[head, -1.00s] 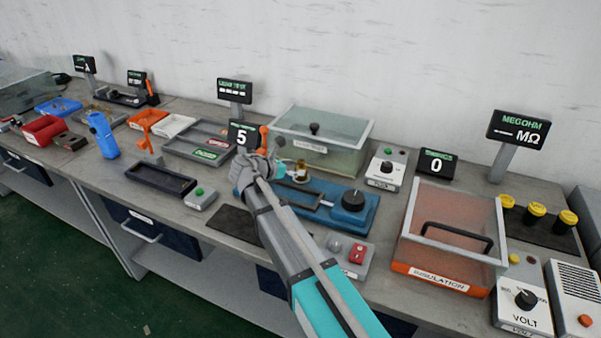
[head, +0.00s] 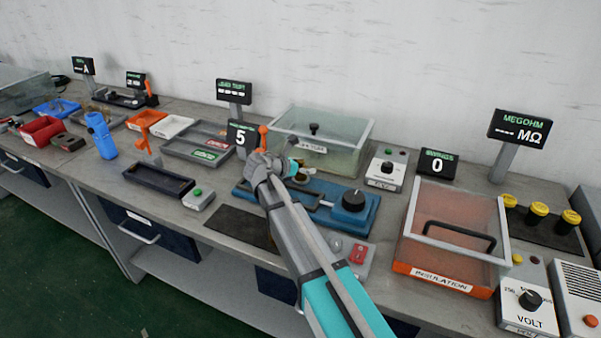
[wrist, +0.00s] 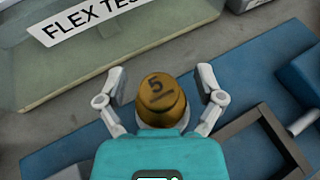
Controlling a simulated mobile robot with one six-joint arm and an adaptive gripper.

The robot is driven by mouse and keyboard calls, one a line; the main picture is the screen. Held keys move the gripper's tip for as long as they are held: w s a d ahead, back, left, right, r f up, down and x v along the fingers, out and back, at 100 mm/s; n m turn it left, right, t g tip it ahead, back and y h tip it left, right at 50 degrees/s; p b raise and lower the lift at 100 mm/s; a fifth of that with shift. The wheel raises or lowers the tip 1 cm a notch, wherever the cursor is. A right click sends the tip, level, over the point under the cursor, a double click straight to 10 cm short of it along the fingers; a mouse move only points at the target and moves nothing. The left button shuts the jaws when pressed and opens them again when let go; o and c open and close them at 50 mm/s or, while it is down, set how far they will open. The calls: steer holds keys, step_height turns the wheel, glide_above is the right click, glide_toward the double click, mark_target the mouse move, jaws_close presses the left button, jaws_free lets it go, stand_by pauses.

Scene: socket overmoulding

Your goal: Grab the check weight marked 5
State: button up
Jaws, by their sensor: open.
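The check weight marked 5 (wrist: 158,98) is a brass-coloured round piece with a dark 5 on its top. In the wrist view it sits between the two fingers of my gripper (wrist: 162,88). The fingers are open, one on each side, with a gap visible at their tips. The lower part of the weight is hidden behind the teal gripper body. In the head view my gripper (head: 294,168) is over the far side of the blue flex fixture (head: 325,215), and it mostly hides the weight there.
A glass box labelled FLEX TEST (wrist: 90,45) stands just behind, also visible in the head view (head: 335,150). A sign reading 5 (head: 241,136) and an orange lever (head: 263,138) stand left of my gripper. The orange insulation box (head: 445,280) is at right.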

steer(key=shift+a, duration=0.1)
jaws_close()
stand_by(0.3)
steer(key=shift+r, duration=0.1)
step_height(320, 180, up, 3)
steer(key=p, duration=0.3)
steer(key=shift+r+p, duration=0.15)
steer(key=shift+p, duration=0.15)
steer(key=s+a+r+p, duration=0.1)
steer(key=s+r+p, duration=0.8)
steer(key=s, duration=0.5)
steer(key=shift+a+r, duration=0.25)
